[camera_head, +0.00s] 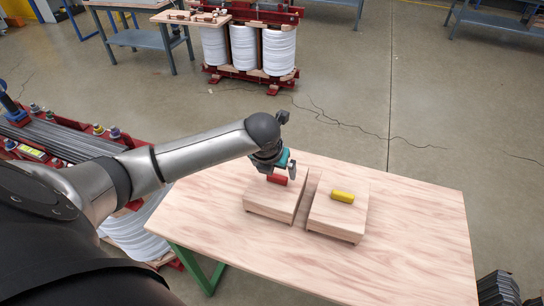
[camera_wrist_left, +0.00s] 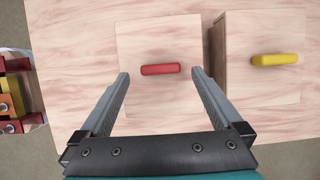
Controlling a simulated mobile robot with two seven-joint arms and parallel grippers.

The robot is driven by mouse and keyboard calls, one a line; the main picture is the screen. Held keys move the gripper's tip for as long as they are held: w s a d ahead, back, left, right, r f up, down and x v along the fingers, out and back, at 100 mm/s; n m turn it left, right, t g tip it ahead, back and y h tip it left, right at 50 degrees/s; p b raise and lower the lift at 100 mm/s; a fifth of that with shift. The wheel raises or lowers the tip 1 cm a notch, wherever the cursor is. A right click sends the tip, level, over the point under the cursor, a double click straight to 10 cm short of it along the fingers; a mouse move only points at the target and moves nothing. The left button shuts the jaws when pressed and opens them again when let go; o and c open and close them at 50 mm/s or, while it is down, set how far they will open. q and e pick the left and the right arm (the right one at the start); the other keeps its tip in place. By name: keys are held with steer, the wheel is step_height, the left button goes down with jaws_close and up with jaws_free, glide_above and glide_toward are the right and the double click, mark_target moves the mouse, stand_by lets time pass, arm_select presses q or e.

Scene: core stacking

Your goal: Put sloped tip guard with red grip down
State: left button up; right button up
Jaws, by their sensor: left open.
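The guard with the red grip (camera_head: 277,179) is a pale wooden block (camera_head: 270,205) on the table, left of a similar one. In the left wrist view its red grip (camera_wrist_left: 160,69) lies on top of the wooden guard (camera_wrist_left: 155,42). My left gripper (camera_head: 285,170) is just above the red grip. In the left wrist view the fingers of my left gripper (camera_wrist_left: 160,78) are wide apart, one to each side of the red grip, with nothing between them touching. My right gripper is not in view. Which top is sloped is hard to tell.
A wooden guard with a yellow grip (camera_head: 343,196) stands close on the right, a narrow gap between. The wooden table (camera_head: 420,225) is clear to the right and in front. A transformer core with white coils (camera_head: 243,50) stands on the floor behind.

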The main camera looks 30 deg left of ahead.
arm_select(q)
steer(key=a+p+v, duration=0.1)
steer(key=p+v, duration=0.1)
steer(key=v, duration=0.6)
steer(key=shift+s+d+r, duration=0.15)
steer(key=shift+d+r, duration=0.25)
steer(key=shift+d, duration=0.1)
